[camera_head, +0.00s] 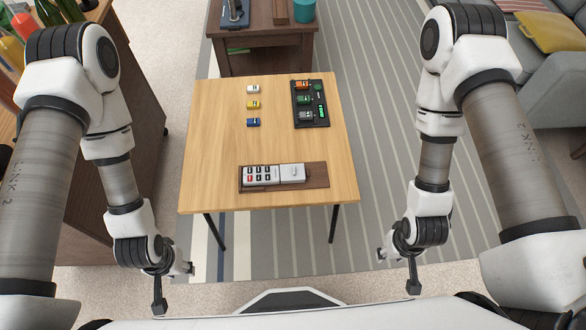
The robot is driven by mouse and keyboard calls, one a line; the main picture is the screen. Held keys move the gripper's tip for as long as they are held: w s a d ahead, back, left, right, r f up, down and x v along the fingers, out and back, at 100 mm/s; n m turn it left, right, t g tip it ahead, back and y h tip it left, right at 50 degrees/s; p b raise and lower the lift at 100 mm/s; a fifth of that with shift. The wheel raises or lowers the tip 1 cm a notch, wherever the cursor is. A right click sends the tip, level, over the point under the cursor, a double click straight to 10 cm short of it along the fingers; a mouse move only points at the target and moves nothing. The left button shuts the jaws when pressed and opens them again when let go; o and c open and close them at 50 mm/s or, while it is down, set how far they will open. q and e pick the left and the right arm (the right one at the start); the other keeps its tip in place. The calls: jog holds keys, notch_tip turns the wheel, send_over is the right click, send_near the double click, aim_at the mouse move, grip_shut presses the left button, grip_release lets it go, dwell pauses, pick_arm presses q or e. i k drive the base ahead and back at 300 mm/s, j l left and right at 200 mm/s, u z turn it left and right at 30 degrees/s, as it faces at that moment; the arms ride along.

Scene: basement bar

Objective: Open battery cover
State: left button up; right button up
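A light grey device (263,175) lies on a dark wooden tray (318,184) near the front of the light wood table (220,150). Its left part has several dark buttons and a red one. Its right part is a plain pale panel, likely the battery cover (292,171), lying flush beside the buttons. My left gripper (159,304) hangs off the table's front left, apart from the device. My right gripper (413,286) hangs off the front right, also apart. Both show small and edge-on; I cannot tell if their fingers are open, and nothing is seen in them.
White (253,89), yellow (253,104) and blue (253,122) small blocks stand in a column on the table. A black tray (320,121) at the back right holds orange, green and grey ones. A dark wood cabinet (262,50) stands behind. The table's middle is clear.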

aim_at(291, 173)
jog(key=j+z, duration=0.35)
jog(key=j, duration=0.3)
jog(key=z, duration=1.3)
